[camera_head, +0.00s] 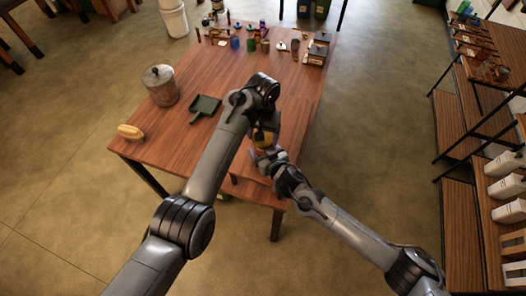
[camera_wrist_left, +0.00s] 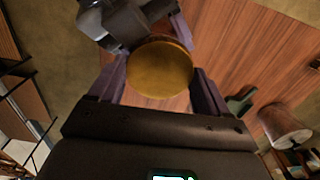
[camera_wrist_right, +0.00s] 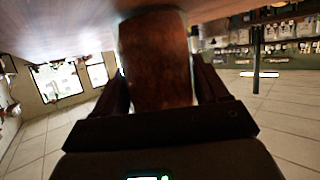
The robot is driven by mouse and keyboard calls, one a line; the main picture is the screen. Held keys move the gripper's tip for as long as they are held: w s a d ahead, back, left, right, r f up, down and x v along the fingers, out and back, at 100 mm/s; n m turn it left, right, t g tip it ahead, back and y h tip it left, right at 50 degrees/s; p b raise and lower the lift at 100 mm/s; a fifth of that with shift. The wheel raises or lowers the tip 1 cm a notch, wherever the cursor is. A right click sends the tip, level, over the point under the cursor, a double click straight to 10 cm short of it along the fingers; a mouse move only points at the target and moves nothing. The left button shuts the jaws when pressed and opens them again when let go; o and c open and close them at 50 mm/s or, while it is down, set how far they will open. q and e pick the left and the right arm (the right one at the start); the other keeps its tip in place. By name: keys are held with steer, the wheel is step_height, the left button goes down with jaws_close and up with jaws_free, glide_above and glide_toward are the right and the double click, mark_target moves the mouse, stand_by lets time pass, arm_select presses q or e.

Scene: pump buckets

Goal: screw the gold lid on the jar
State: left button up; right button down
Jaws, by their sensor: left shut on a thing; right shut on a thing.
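The gold lid (camera_head: 263,138) is at the right front edge of the wooden table. It shows as a round gold disc from above in the left wrist view (camera_wrist_left: 160,70). My left gripper (camera_head: 264,126) comes down from above, shut on the lid with a purple finger on each side. The jar (camera_wrist_right: 155,60) is reddish brown and fills the middle of the right wrist view. My right gripper (camera_head: 266,158) is shut around it from the side, just below the lid. The lid hides the jar's rim, so I cannot tell how they meet.
On the wooden table (camera_head: 180,140) stand a grey lidded pot (camera_head: 160,87), a dark green dustpan-like thing (camera_head: 204,106) and a yellow oblong thing (camera_head: 130,131). Several small jars and a dark box (camera_head: 318,50) line the far end. Shelves (camera_head: 470,150) stand right.

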arm_select(q)
steer(key=o, duration=1.1)
steer(key=shift+r, duration=2.25)
steer(key=shift+c, duration=0.2)
steer(key=shift+a+r+n, duration=0.15)
steer(key=shift+r+n, duration=0.05)
steer(key=shift+n, duration=1)
steer(key=n, duration=0.1)
steer(key=r+n, duration=0.1)
steer(key=n, duration=0.1)
steer(key=shift+a+r, duration=0.1)
steer(key=r+n, duration=0.1)
steer(key=n, duration=0.1)
steer(key=shift+r+n, duration=0.1)
steer(key=shift+n, duration=0.2)
steer(key=shift+d+r+n, duration=0.3)
steer(key=shift+r, duration=0.05)
